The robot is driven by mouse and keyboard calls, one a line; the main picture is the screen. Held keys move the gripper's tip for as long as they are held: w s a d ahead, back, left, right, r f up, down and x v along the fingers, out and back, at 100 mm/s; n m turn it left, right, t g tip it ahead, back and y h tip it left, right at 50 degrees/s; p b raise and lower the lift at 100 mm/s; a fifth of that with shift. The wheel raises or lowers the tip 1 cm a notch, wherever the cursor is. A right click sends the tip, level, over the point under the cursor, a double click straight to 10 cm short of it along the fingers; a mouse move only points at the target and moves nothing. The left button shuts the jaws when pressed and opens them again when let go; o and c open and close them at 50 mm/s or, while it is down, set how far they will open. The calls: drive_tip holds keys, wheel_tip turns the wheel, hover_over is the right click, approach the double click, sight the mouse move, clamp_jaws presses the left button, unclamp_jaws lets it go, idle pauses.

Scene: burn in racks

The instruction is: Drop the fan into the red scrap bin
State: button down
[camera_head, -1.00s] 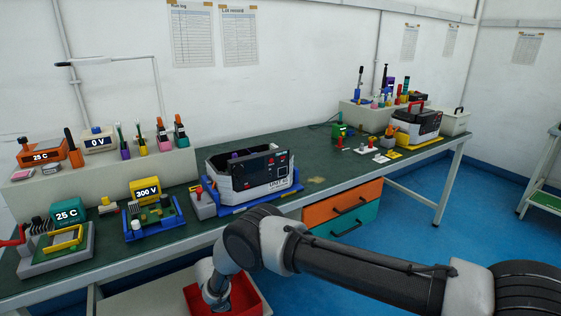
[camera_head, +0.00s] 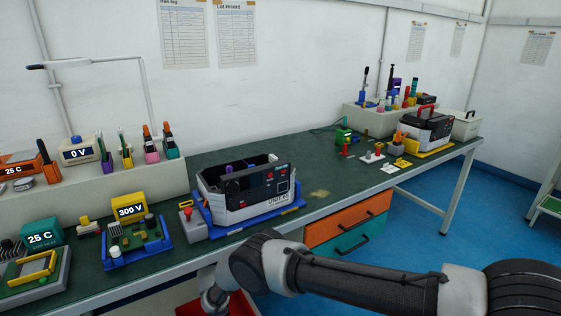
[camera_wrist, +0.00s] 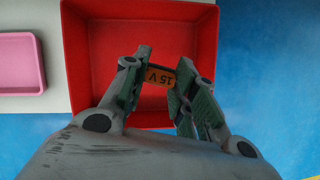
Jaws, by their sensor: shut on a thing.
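In the wrist view my gripper (camera_wrist: 160,78) is over the red scrap bin (camera_wrist: 85,60). Its two fingers are closed on a small dark thing with an orange label reading "15 V", which I take to be the fan (camera_wrist: 159,75). Only its labelled face shows between the fingertips; the rest is hidden. The bin's red floor shows around and beyond it. In the head view the red bin (camera_head: 243,304) is cut off at the bottom edge, below the bench front. My wrist covers part of it, and the fingers and the fan are not visible there.
A pink tray (camera_wrist: 18,62) lies left of the bin. The green bench (camera_head: 330,160) carries an open unit (camera_head: 240,190), a "300 V" device (camera_head: 130,207) and a "25 C" device (camera_head: 40,236). Orange and teal drawers (camera_head: 347,218) hang below.

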drive_tip(key=shift+f, duration=0.7)
drive_tip(key=c, duration=1.1)
unclamp_jaws()
drive_tip(key=shift+o, duration=0.2)
drive_tip(key=shift+v, duration=0.75)
drive_tip(key=v, duration=0.6)
